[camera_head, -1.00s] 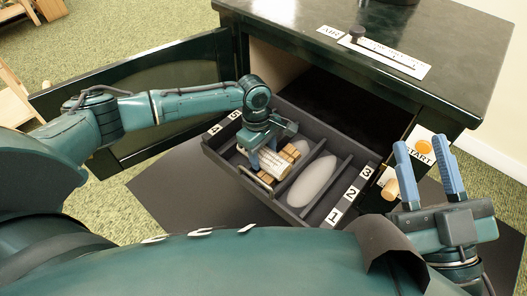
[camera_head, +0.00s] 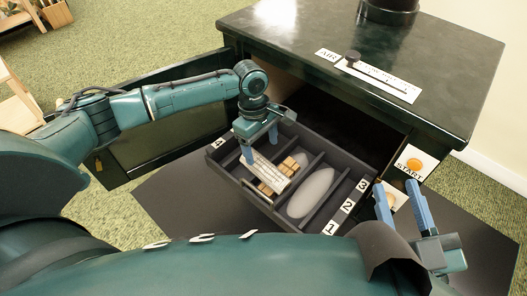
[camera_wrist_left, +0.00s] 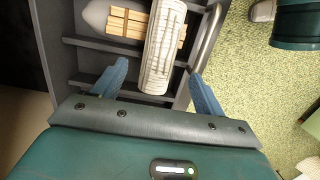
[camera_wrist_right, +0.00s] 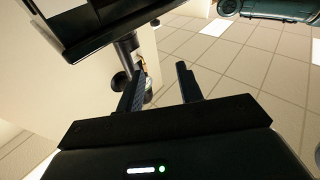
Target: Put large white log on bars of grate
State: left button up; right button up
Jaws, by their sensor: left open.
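The large white log (camera_head: 268,172), pale with dark lines, lies tilted across small tan sticks (camera_head: 298,160) in a compartment of the pulled-out dark drawer (camera_head: 335,150). My left gripper (camera_head: 261,146) is open over the far end of the log, its fingers apart. In the left wrist view the log (camera_wrist_left: 163,45) extends between and beyond the open fingers (camera_wrist_left: 157,88), with a gap on each side. My right gripper (camera_head: 396,186) is open and empty beside the drawer's right side; it also shows in the right wrist view (camera_wrist_right: 160,75). I cannot make out a separate grate.
The drawer has dividers, number labels and a pale oval patch (camera_head: 311,193). A handle (camera_wrist_left: 206,42) runs along its front. The dark cabinet (camera_head: 440,60) stands behind, with an open door (camera_head: 150,150) at left, an air slider (camera_head: 375,78) on top and an orange start button (camera_head: 415,164).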

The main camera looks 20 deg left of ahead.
aim_at(259, 161)
pick_arm(q)
jog(key=shift+w+a+r+p, duration=0.15)
jog(key=shift+r+p, duration=0.15)
jog(key=shift+r, duration=0.65)
jog(key=shift+s+a+r+p, duration=0.1)
jog(key=shift+r+p, duration=0.2)
jog(key=shift+r, duration=0.65)
